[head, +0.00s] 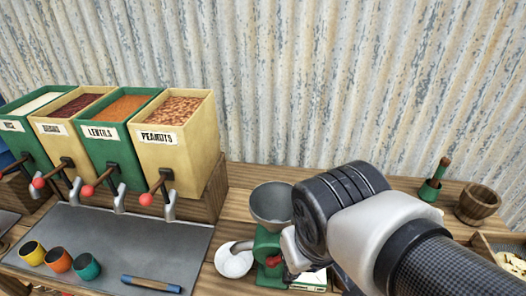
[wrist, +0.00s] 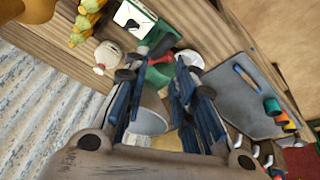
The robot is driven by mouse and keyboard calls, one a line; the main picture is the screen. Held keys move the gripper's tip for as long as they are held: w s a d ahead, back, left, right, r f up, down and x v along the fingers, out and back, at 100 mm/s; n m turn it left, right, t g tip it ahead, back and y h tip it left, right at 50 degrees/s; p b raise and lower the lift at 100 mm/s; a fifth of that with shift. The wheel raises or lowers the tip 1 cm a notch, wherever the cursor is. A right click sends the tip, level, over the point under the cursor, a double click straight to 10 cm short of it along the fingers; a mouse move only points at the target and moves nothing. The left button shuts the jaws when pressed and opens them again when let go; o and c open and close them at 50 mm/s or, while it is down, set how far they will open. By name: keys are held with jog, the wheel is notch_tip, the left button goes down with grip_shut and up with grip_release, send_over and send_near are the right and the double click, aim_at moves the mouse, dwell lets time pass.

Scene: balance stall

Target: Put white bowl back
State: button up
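The white bowl (head: 234,262) sits on the wooden counter below the left side of the green grinder (head: 266,246), and its inside looks white. In the wrist view a white rim, likely this bowl (wrist: 189,60), shows beside the grinder (wrist: 158,76), partly hidden by a finger. My gripper (wrist: 155,78) is open, with its blue fingers apart and nothing held between them. The grinder and its grey hopper (wrist: 150,116) show beyond and between the fingers. In the head view my wrist hides the fingers, just right of the grinder.
Grain dispensers (head: 175,132) stand at the left. A corrugated wall closes the back.

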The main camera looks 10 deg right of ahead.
jog(key=shift+m+t+y, duration=0.3)
jog(key=shift+m+t, duration=0.1)
jog(key=shift+m, duration=0.2)
jog(key=s, duration=0.2)
jog(key=s+r, duration=0.1)
jog(key=s, duration=0.1)
jog(key=shift+s+d, duration=0.1)
jog(key=shift+d, duration=0.2)
jog(key=shift+d, duration=0.1)
